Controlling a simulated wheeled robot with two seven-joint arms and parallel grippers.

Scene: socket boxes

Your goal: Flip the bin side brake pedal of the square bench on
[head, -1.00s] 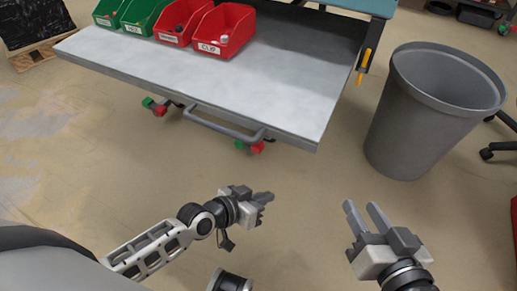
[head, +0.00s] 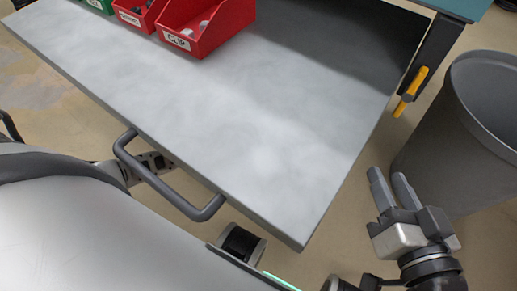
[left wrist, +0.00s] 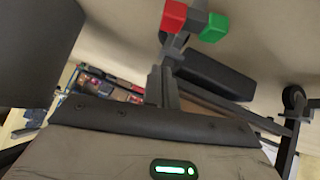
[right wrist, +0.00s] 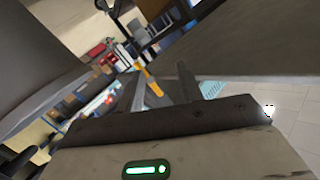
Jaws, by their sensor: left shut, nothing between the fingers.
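The square bench (head: 230,115) is a grey-topped wheeled bench with a bar handle (head: 165,185) on its near edge. Its brake pedals are hidden in the head view. In the left wrist view a red pedal (left wrist: 174,15) and a green pedal (left wrist: 215,27) show on one caster, just beyond my left gripper (left wrist: 162,85); I cannot tell which caster it is. My left gripper is shut and empty, apart from the pedals, and hidden in the head view. My right gripper (head: 388,175) is open and empty, between the bench's right edge and the grey bin (head: 445,145).
Red boxes (head: 205,42) and a green box (head: 98,5) stand at the bench's far left. A yellow handle (head: 411,85) hangs on a dark post (head: 432,50) near the bin. Another dark wheel (left wrist: 295,97) shows in the left wrist view.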

